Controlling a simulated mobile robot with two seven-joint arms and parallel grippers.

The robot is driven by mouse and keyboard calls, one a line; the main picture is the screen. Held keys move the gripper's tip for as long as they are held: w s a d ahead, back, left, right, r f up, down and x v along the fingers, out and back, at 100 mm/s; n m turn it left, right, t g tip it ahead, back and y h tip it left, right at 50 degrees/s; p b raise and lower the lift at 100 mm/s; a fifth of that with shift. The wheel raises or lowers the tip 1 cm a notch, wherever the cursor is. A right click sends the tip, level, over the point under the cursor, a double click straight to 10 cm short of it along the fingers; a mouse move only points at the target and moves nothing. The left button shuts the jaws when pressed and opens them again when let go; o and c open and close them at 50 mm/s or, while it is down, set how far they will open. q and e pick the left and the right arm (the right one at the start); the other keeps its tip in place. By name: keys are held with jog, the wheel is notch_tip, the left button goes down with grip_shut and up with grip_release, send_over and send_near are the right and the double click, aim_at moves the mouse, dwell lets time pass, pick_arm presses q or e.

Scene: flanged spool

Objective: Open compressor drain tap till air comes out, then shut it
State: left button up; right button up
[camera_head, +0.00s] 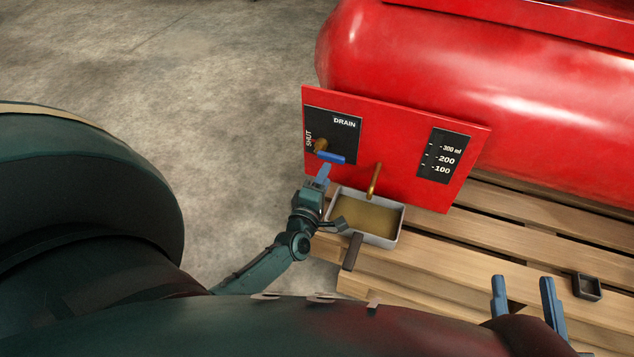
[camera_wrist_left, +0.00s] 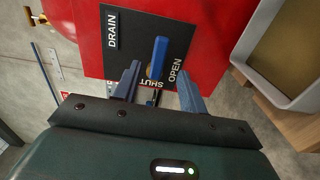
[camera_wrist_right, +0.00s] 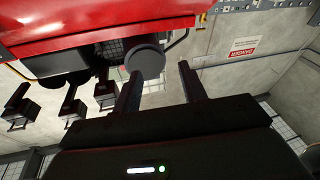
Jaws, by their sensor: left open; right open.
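The drain tap has a blue lever (camera_head: 331,158) on a brass valve (camera_head: 320,145), on a red panel (camera_head: 405,150) with DRAIN and SHUT labels. The lever lies roughly level, pointing right in the head view. My left gripper (camera_head: 323,171) is open just below the lever. In the left wrist view the lever (camera_wrist_left: 158,58) shows between its parted fingers; contact cannot be told. SHUT and OPEN labels show there, partly covered. A brass spout (camera_head: 374,181) hangs over a grey tray (camera_head: 401,222) holding brownish liquid. My right gripper (camera_head: 524,284) is open and empty.
The red compressor tank (camera_head: 480,80) rests behind the panel on a slatted wooden pallet (camera_head: 450,262). A scale (camera_head: 446,155) marks 100 to 300 ml. The tray's dark handle (camera_head: 352,252) points forward. A small dark box (camera_head: 587,287) lies right. Concrete floor is clear at left.

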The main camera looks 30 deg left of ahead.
pick_arm(q)
jog(key=shift+p+v, duration=0.45)
jog(key=shift+v, duration=2.25)
